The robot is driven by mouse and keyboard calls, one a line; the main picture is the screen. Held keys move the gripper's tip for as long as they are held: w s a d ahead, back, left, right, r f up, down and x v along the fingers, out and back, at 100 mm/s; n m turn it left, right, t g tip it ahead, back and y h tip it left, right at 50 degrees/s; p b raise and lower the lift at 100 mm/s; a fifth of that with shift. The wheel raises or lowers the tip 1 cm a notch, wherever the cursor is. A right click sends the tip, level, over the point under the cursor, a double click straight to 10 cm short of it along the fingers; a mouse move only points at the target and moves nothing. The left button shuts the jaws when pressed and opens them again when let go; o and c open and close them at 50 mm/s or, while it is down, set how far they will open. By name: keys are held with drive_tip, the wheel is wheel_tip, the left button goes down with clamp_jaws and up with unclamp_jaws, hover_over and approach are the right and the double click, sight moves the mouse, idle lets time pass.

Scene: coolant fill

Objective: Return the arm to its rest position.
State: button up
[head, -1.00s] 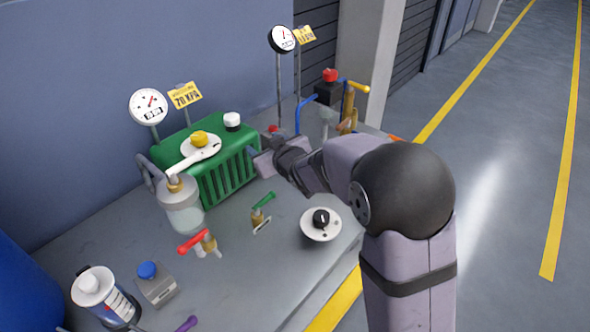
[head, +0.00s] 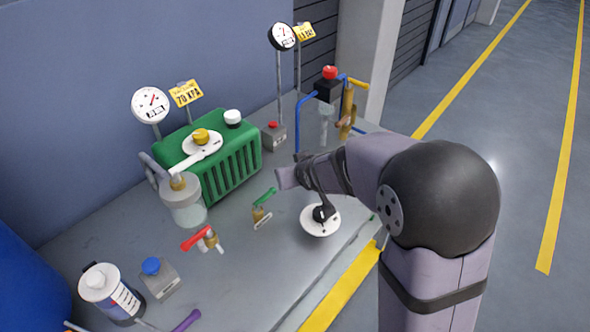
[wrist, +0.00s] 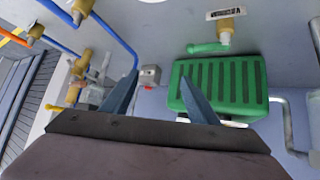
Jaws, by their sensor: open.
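My gripper (wrist: 160,75) shows in the wrist view as two blue-grey fingers spread apart, with nothing between them. In the head view my gripper (head: 308,182) is over the worktop, partly hidden by my wrist. It is just behind the black knob (head: 322,213) on its white disc and right of the green-handled valve (head: 262,205). The overlap hides how far it is from the knob. The green ribbed box (head: 236,173) stands to its left; it also shows in the wrist view (wrist: 222,88).
Gauges on posts (head: 150,104) rise at the back. A clear jar (head: 186,208), red-handled valve (head: 208,238) and white canister (head: 110,292) stand left. Open floor (head: 490,120) is right.

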idle(0.3)
drive_tip(key=s+d+f+m+g, duration=0.1)
drive_tip(key=s+d+f+g, duration=0.1)
drive_tip(key=s, duration=0.7)
drive_tip(key=s+d+f+m+g+h, duration=0.1)
drive_tip(key=s+d+g, duration=0.3)
drive_tip(key=s, duration=0.6)
drive_tip(key=s+d+f+m+g, duration=0.1)
drive_tip(key=s+d+f+g, duration=0.2)
drive_tip(key=s, duration=0.7)
drive_tip(key=shift+d+f+h, duration=0.35)
drive_tip(key=shift+f+h, duration=0.05)
drive_tip(key=shift+f, duration=0.1)
idle(2.4)
